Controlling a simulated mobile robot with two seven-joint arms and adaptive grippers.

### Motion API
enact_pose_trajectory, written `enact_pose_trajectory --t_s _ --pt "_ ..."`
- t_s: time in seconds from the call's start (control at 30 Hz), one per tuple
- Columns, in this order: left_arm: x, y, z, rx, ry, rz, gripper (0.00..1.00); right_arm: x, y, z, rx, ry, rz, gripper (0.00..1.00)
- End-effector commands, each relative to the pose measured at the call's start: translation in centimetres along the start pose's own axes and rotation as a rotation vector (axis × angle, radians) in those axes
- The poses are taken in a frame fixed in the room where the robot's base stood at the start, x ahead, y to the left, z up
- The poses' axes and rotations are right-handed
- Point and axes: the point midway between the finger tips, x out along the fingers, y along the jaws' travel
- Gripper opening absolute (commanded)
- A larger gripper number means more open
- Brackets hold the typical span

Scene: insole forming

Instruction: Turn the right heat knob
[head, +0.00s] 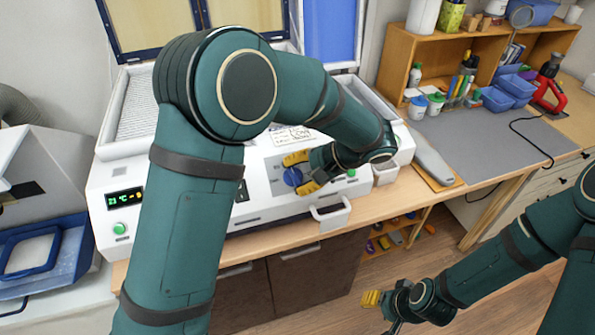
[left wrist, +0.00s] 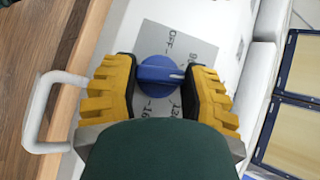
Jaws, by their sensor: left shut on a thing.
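The right heat knob is a blue round dial (head: 292,177) on the front panel of the white forming machine (head: 262,190). In the left wrist view the knob (left wrist: 160,75) sits between the yellow fingers of my left gripper (left wrist: 161,88), which is shut on it. A grey scale plate marked OFF and numbers lies behind the knob. In the head view my left gripper (head: 303,172) reaches the panel from the upper right, and my left arm hides part of the panel. My right gripper (head: 374,298) shows at the lower right, away from the machine; its opening is unclear.
A white handle (head: 331,214) juts from the machine beside the knob. A green button (head: 351,173) sits to its right. A green-lit display (head: 125,198) is at the panel's left. A grey mat (head: 490,140) and a wooden shelf (head: 440,60) lie to the right.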

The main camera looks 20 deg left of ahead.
Motion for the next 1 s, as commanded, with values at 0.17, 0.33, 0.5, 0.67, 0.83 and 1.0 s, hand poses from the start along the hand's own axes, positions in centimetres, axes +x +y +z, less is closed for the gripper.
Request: enact_pose_trajectory --t_s 0.17,0.33,0.5,0.67,0.83,1.0 --pt "0.16 0.25 0.03 0.079 -0.004 -0.067 0.12 -0.14 -0.05 -0.02 0.0 0.0 0.0 0.47" --pt "0.15 0.29 0.03 0.126 -0.003 -0.108 0.12 -0.2 -0.07 -0.03 0.0 0.0 0.0 0.47" --pt "0.17 0.27 0.01 0.149 -0.002 -0.128 0.12 -0.23 -0.08 -0.03 0.0 0.0 -0.001 0.47" --pt "0.19 0.26 0.01 0.155 -0.003 -0.134 0.12 -0.23 -0.08 -0.04 0.0 0.0 -0.001 0.47" --pt "0.2 0.27 0.01 0.155 -0.002 -0.133 0.12 -0.23 -0.08 -0.04 0.0 0.0 -0.001 0.47" --pt "0.19 0.27 0.02 0.154 -0.003 -0.133 0.67 -0.23 -0.08 -0.04 0.0 0.0 0.0 0.47"
